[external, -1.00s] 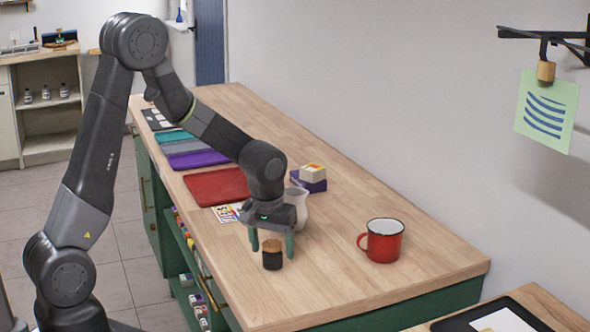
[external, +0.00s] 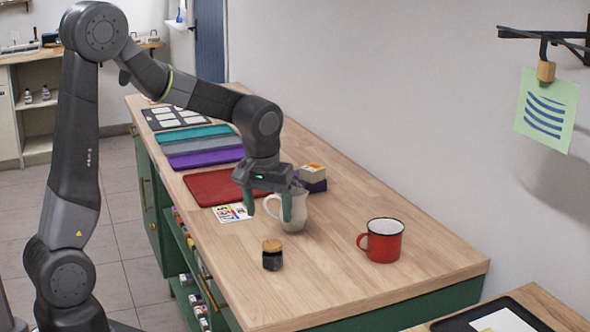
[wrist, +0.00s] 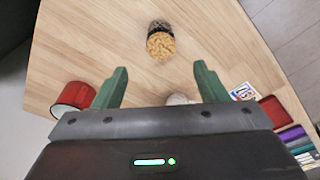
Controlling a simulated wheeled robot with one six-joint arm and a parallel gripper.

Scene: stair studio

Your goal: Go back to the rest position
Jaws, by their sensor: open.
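My gripper (external: 268,206) is open and empty, with its green fingers apart and pointing down above the wooden counter. In the wrist view, my gripper (wrist: 156,88) has nothing between its fingers. A small dark jar with a cork-coloured lid (external: 272,256) stands upright on the counter, below and in front of the gripper, apart from it. The jar also shows in the wrist view (wrist: 161,44), beyond the fingertips.
A red mug (external: 383,241) stands to the right on the counter (external: 330,285). Behind lie a red mat (external: 208,187), coloured cloths (external: 205,160), a card (external: 231,212) and stacked small boxes (external: 312,175). A green note (external: 546,112) hangs at the upper right. The counter's front right is clear.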

